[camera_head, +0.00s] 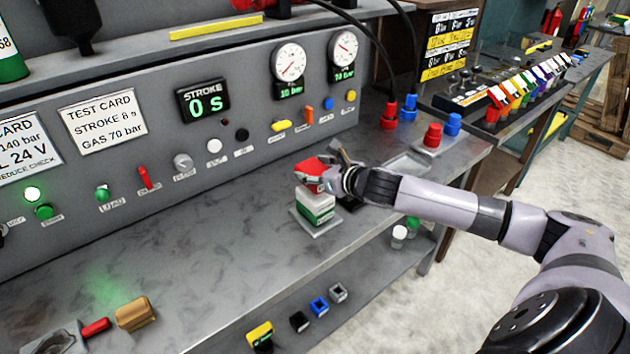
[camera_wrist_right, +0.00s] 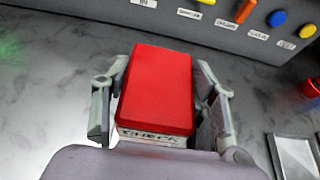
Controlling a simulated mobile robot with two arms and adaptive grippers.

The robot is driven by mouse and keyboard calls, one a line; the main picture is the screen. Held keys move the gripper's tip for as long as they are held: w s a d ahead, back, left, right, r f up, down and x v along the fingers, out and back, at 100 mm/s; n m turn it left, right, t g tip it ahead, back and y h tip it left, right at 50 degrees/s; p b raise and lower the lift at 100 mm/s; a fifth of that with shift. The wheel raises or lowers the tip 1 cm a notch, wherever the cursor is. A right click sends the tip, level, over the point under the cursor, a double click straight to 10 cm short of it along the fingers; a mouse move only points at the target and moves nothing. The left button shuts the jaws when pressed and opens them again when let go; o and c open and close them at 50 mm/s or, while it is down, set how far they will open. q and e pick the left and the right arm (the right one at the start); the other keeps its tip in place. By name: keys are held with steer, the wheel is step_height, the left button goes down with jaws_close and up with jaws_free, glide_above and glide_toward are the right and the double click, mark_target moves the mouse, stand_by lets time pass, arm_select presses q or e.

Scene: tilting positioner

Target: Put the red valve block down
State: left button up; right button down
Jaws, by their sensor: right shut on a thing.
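My right gripper (camera_head: 318,181) is shut on the red valve block (camera_head: 309,167), with a finger on each side of it. In the right wrist view the block (camera_wrist_right: 158,88) shows its red top and a white lower band with dark lettering. In the head view the block is directly over a white and green block (camera_head: 315,208), which stands on a small grey plate (camera_head: 316,229) on the bench. I cannot tell whether the red block touches the one below. My left gripper is not in view.
The grey control panel (camera_head: 225,130) with knobs and gauges rises behind the bench. Right of my gripper are a shallow metal tray (camera_head: 407,163) and red and blue fittings (camera_head: 432,135). The bench top (camera_head: 215,250) left of the stack is clear. A tan block (camera_head: 135,313) lies front left.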

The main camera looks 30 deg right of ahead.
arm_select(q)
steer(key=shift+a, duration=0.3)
arm_select(e)
steer(key=shift+f, duration=1.45)
steer(key=shift+f, duration=0.1)
steer(key=c, duration=0.6)
jaws_free()
steer(key=shift+f, duration=0.1)
steer(key=shift+c, duration=0.2)
